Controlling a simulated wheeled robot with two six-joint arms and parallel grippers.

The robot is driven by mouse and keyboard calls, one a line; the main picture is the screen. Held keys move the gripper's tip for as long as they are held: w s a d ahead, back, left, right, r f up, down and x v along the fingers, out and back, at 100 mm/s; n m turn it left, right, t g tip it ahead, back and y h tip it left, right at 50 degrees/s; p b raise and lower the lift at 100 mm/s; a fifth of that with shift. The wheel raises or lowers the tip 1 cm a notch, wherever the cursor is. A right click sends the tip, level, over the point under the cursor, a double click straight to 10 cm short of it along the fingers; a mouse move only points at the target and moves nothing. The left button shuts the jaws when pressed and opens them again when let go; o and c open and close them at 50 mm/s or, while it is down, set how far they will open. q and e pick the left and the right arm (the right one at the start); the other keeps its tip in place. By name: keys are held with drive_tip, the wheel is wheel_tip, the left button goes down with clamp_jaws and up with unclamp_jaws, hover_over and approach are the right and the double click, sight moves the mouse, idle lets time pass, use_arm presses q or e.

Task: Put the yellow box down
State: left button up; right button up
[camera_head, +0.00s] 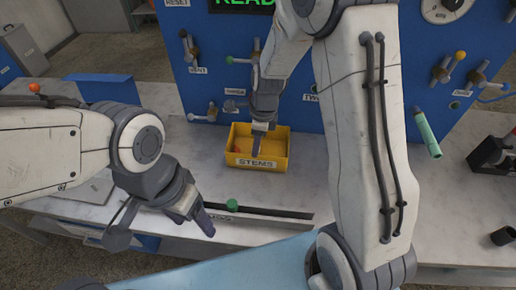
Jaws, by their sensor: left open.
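The yellow box (272,163), labelled STEMS, is an open-topped bin in front of the blue panel, over the grey worktop. It looks level. My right gripper (259,146) reaches down from above into the box, its fingers by the near wall. I cannot tell whether they are closed on that wall, or whether the box's underside touches the worktop. A small orange-red thing shows inside the box at its left. My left gripper (203,218) is open, low over the front of the worktop, left of and nearer than the box, with a purple piece at its tip.
A slotted rail (270,211) with a green knob (232,204) runs along the worktop front. The blue panel (300,90) behind carries valves and levers. A green handle (427,133) is at right, near a dark fixture (492,155).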

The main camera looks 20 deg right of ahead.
sight(254, 169)
drive_tip(key=f, duration=0.4)
drive_tip(key=shift+a, duration=0.2)
drive_tip(key=f, duration=0.5)
drive_tip(key=shift+w+f, duration=0.35)
clamp_jaws()
drive_tip(key=shift+r, duration=0.1)
idle(0.7)
